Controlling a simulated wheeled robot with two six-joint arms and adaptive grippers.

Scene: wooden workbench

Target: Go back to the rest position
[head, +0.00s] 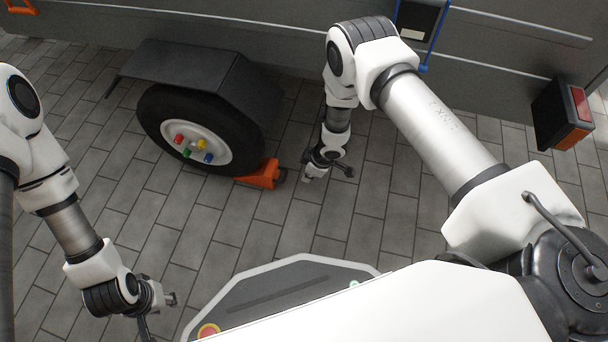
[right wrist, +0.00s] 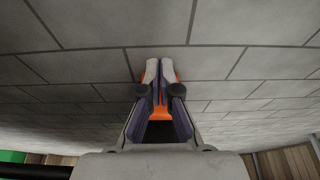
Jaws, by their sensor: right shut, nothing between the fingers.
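My right gripper (head: 308,178) hangs above the paving, just right of the orange wheel chock (head: 262,174), and is apart from it in the head view. In the right wrist view its two fingers (right wrist: 159,68) are together with nothing between them. Some orange shows behind the fingers there; I cannot tell for sure what it belongs to. The chock lies on the ground at the right side of the black tyre (head: 250,140). My left gripper (head: 168,299) is low at the left, away from everything; its fingers are too small to judge.
A grey trailer (head: 270,35) with a dark fender (head: 190,68) stands along the back. The wheel hub (head: 193,143) carries coloured nuts. A tail light (head: 565,115) sticks out at the right, and a blue-edged panel (head: 420,28) is behind my right arm. The paving (head: 120,190) at the left is clear.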

